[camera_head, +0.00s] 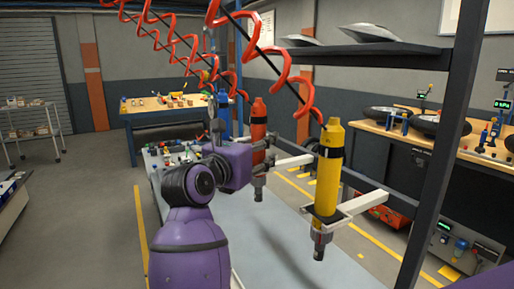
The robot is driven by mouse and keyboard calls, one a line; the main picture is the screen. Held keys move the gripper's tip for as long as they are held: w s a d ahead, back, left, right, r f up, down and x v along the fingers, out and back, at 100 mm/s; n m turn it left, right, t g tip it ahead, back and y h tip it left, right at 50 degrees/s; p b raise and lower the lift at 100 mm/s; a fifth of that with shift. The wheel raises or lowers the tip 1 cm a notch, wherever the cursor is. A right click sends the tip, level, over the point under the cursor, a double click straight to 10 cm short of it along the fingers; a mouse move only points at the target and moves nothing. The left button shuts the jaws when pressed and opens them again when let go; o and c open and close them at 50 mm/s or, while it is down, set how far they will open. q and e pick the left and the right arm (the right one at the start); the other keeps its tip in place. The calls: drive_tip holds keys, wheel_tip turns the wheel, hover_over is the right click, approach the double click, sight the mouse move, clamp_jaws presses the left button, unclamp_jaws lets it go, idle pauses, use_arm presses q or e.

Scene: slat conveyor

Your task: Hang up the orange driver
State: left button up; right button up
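The orange driver (258,122) is upright, with a dark band and a grey nose pointing down. It is just right of my purple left wrist, which hides part of its left side. A white holder arm (294,161) reaches to it from the right; I cannot tell whether the driver sits in it. The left gripper's fingers are not clear behind the wrist, so its hold cannot be told. A yellow driver (328,170) hangs upright in a nearer white holder (362,205). A blue driver (223,107) shows farther back. My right gripper is out of view.
Red coiled hoses (268,52) hang over the drivers. A dark post (446,150) and shelf (350,55) stand at the right. The grey slat conveyor (285,245) runs below. Workbenches (172,107) stand behind and at right.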

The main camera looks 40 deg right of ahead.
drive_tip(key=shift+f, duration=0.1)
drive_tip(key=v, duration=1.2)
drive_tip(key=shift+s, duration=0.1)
